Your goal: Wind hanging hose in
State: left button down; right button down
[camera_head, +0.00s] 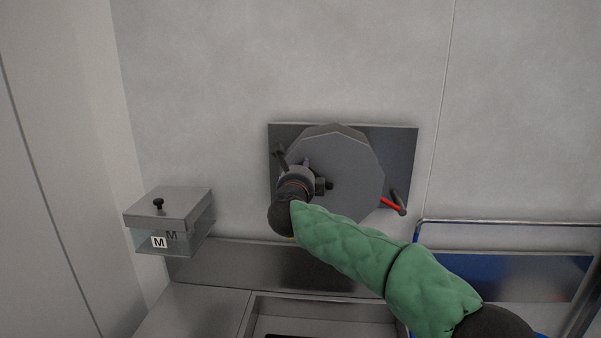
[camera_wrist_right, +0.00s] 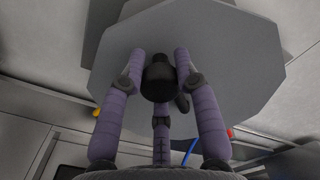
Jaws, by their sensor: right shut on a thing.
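A grey many-sided hose reel (camera_head: 345,165) is mounted on a dark metal plate (camera_head: 400,145) on the wall. It fills the upper part of the right wrist view (camera_wrist_right: 235,60). My right gripper (camera_head: 304,166) is at the left part of the reel's face, under my green-sleeved arm. In the right wrist view its purple fingers are closed around a black knob (camera_wrist_right: 160,78) that stands out from the reel. A short blue length (camera_wrist_right: 190,152), possibly the hose, shows below the reel there. The rest of the hose is hidden. My left gripper is not in view.
A red-ended lever (camera_head: 391,204) is at the plate's lower right. A clear box with a grey lid (camera_head: 170,205) marked M hangs at left. Below are a steel ledge (camera_head: 220,265) and a sink-like basin (camera_head: 252,318). A blue panel with a rail (camera_head: 470,222) stands right.

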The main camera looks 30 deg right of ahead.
jog(key=shift+s+r, duration=0.1)
jog(key=shift+r, duration=0.35)
jog(key=c, duration=0.9)
grip_release()
jog(key=shift+c, duration=0.2)
jog(key=shift+o, duration=0.2)
jog(key=shift+f, duration=0.2)
jog(key=shift+f, duration=0.1)
jog(key=v, duration=1.1)
jog(key=shift+s+a, duration=0.3)
jog(key=shift+a, duration=0.05)
